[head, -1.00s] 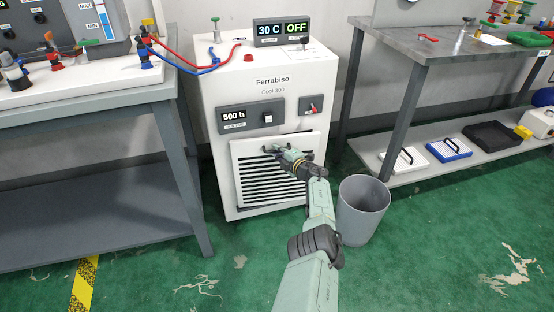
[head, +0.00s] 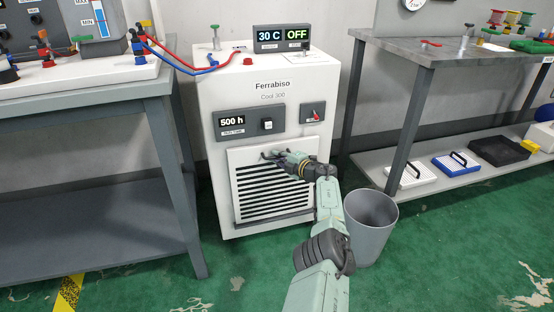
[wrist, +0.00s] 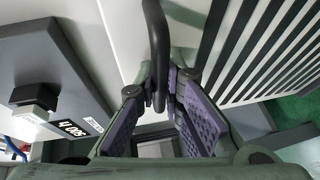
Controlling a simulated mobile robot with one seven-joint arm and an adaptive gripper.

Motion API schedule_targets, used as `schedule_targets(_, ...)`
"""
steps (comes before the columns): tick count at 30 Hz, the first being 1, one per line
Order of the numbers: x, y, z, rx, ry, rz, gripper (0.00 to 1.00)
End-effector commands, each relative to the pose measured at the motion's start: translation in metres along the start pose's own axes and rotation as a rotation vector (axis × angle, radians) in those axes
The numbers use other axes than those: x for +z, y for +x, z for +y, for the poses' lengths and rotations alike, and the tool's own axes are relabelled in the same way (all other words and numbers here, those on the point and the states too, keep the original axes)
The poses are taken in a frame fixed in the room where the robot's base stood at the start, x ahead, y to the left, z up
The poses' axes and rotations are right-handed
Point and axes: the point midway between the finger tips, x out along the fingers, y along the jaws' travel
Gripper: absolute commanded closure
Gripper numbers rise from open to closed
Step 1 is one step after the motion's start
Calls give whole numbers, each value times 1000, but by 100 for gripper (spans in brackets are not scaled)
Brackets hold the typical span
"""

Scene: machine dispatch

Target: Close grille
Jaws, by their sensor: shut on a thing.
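The white grille (head: 244,181) with dark slats is on the lower front of the white Ferrabiso chiller (head: 270,97). Its slats (wrist: 270,45) fill the right of the wrist view. My gripper (head: 270,156) is at the grille's upper edge in the head view. In the wrist view my gripper (wrist: 160,88) is shut on the dark grille handle (wrist: 156,35), which passes between its purple-padded fingers. My gripper hides part of the handle and the grille's upper right in the head view. I cannot tell whether the grille sits fully flush.
A grey bin (head: 371,225) stands on the floor right of the chiller, close to my arm. Grey workbenches stand at left (head: 80,95) and right (head: 425,52). Red and blue hoses (head: 185,61) run to the chiller top. The panel (head: 250,122) sits above the grille.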

Motion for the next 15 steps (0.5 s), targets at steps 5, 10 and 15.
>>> schedule_targets(5,10,-5,4,7,3,-22,100)
schedule_targets(10,8,-5,4,6,2,-19,82)
schedule_targets(15,6,-3,2,4,1,-13,82)
